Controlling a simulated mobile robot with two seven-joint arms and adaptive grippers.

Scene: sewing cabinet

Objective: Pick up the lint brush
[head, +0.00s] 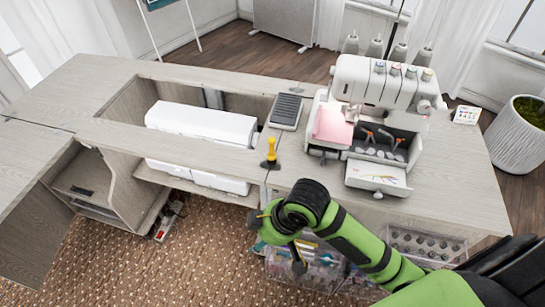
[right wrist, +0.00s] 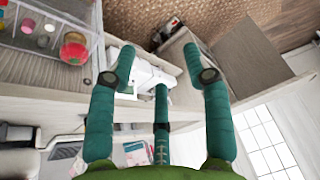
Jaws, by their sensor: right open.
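No object is unmistakably the lint brush. A small upright tool with a yellow handle and dark base (head: 271,153) stands on the tabletop near the front edge, left of the white serger; I cannot tell whether it is the brush. My right gripper (head: 278,240) is beyond the table's front edge, in front of and below that tool, apart from it. In the right wrist view its green fingers (right wrist: 157,75) are spread with nothing held between them. My left gripper is not in view.
The serger (head: 378,82) stands on the right of the table, with an open accessory drawer (head: 378,177). A dark pedal-like item (head: 287,110) lies beside it. A white machine (head: 200,122) sits in the cabinet recess. Clear storage boxes (head: 428,243) stand below the table front.

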